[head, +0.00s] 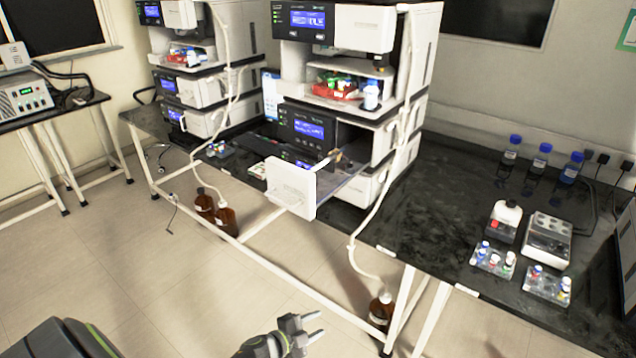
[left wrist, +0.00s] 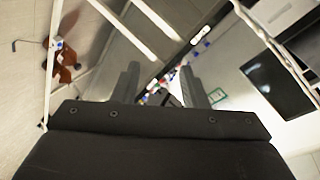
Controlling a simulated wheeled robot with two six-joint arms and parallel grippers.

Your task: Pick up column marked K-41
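No label reading K-41 can be made out in either view. The middle instrument stack has an open drawer with a white front (head: 292,188). A small pale rod with a tan end (head: 328,161) shows at this drawer; I cannot tell if it is a column. My left gripper (head: 316,325) is at the bottom of the head view, over the floor in front of the bench. Its two fingers are apart with nothing between them, as the left wrist view (left wrist: 160,88) also shows. My right gripper is not in view.
The black bench (head: 440,225) is clear in its middle. Vial racks (head: 493,260), a small white device (head: 548,238) and blue-capped bottles (head: 540,157) stand at the right. A white tube hangs from the stack to a brown bottle (head: 381,310) on the floor by the bench legs.

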